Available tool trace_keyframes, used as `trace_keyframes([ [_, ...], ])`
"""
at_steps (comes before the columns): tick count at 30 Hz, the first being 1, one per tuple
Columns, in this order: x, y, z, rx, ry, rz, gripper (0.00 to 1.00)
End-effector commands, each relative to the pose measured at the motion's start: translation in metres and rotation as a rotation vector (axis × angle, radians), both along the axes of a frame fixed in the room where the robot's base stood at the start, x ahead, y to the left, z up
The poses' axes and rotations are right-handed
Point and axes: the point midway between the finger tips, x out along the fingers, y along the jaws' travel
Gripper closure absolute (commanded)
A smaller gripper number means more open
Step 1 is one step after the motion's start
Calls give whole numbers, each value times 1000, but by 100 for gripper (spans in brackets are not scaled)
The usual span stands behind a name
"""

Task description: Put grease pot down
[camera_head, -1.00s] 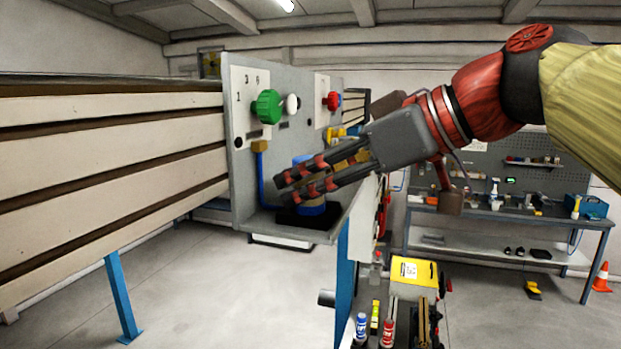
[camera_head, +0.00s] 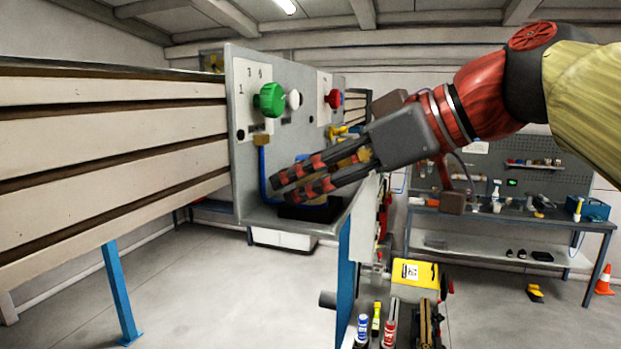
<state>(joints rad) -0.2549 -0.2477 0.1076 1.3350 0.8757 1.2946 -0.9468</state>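The grease pot appears to be the blue thing (camera_head: 318,201) behind my fingers, low on the grey panel's shelf; only a little of it shows. My gripper (camera_head: 282,188) reaches in from the right, its two dark, red-banded fingers slanting down left across the pot. The fingers hide most of the pot, so I cannot tell whether they grip it or stand apart. A black pad (camera_head: 303,213) lies on the shelf just below. I cannot tell whether the pot touches the pad.
The upright grey panel (camera_head: 245,185) carries a green knob (camera_head: 269,100), a white knob and a red knob (camera_head: 334,98), close to my gripper. A blue hose runs down beside the fingers. Bottles and a yellow box (camera_head: 414,271) stand at lower right. A workbench (camera_head: 480,213) stands behind.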

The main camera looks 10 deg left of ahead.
Motion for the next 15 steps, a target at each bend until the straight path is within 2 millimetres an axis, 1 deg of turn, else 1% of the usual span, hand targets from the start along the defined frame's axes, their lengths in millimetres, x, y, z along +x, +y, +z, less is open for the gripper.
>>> trace_keyframes([
  [1,4,-1,-14,-18,19,2,51],
  [11,4,-1,-14,-19,21,3,51],
  [15,4,-1,-9,-19,22,2,51],
])
